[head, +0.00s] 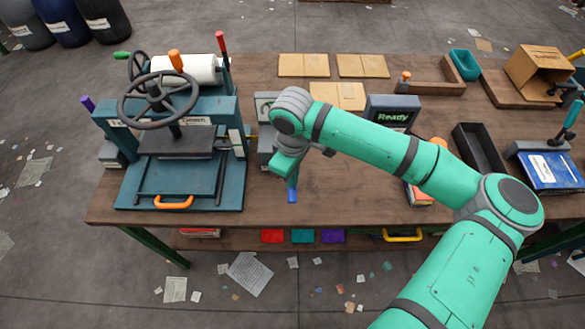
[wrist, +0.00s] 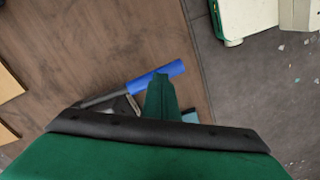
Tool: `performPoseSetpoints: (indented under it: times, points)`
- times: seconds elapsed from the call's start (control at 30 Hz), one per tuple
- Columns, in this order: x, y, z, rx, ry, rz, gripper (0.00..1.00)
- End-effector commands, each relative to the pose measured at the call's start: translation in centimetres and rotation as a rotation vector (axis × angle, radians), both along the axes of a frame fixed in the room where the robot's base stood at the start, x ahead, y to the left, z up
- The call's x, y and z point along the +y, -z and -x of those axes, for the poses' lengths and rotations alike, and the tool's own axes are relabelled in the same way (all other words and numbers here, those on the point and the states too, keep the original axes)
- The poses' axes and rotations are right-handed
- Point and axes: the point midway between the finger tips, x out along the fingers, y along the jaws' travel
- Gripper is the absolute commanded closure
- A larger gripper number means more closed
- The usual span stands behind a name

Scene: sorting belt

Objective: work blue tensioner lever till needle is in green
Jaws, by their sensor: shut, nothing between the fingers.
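The blue tensioner lever's grip (head: 292,195) shows just below my gripper (head: 290,178) near the table's front edge in the head view. In the wrist view the blue grip (wrist: 156,76) lies slantwise on a thin grey rod, above the wooden table. My gripper (wrist: 160,82) is shut, its green fingertip overlapping the grip's lower edge in that view. I cannot tell whether they touch. The lever's base is mostly hidden by my gripper and arm. No gauge needle or green zone can be made out in either view.
A teal press (head: 180,185) with a black handwheel stands left of my gripper. A grey box (head: 268,104) is partly behind my arm. A display reading "Ready" (head: 392,113) stands behind my forearm. Cardboard pieces (head: 303,65) lie at the back. The bench top (head: 330,205) is bare right of the lever.

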Motion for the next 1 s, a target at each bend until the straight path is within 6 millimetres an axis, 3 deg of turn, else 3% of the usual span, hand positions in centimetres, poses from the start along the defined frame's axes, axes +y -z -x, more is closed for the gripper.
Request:
performPoseSetpoints:
  times: [0.17, 1.0]
  points:
    - [0.0, -0.5, 0.0, 0.000, 0.000, -0.001, 1.00]
    - [-0.3, -7.7, 0.0, -0.001, 0.006, -0.001, 1.00]
